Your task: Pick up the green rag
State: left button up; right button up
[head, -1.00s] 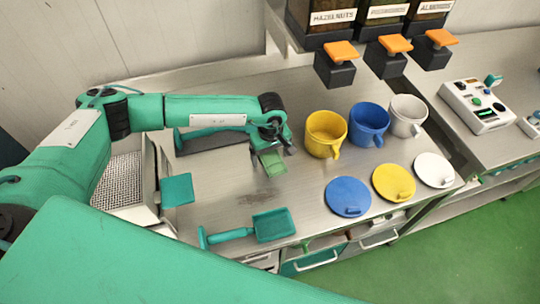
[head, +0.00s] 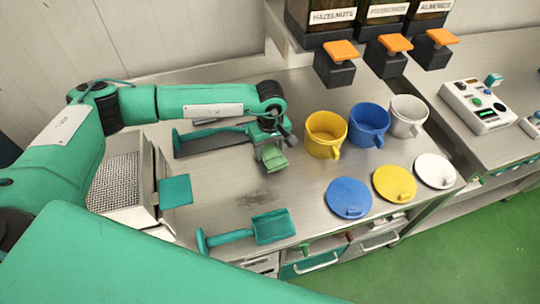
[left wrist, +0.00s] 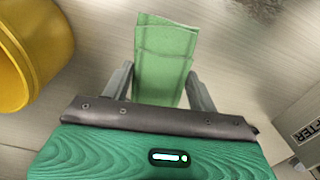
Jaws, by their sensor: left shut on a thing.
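The green rag (head: 273,158) is a small folded light-green cloth, hanging at the tip of my left gripper (head: 268,150) in the head view. In the left wrist view the rag (left wrist: 165,55) lies between the two grey fingers of the left gripper (left wrist: 160,85), which are shut on it. The rag's far end sticks out beyond the fingertips. In the head view it appears over the steel table, left of the yellow mug. I cannot tell how far it is above the surface. My right gripper is not in view.
The yellow mug (head: 326,135), blue mug (head: 369,125) and white mug (head: 408,116) stand right of the gripper. Blue (head: 349,198), yellow (head: 394,183) and white (head: 435,171) lids lie in front of them. A teal scoop (head: 270,227) lies near the front edge.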

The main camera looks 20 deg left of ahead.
aim_at(270, 150)
pick_arm(q)
notch_tip(270, 150, up, 16)
jog(key=b, duration=0.4)
jog(key=shift+r, duration=0.2)
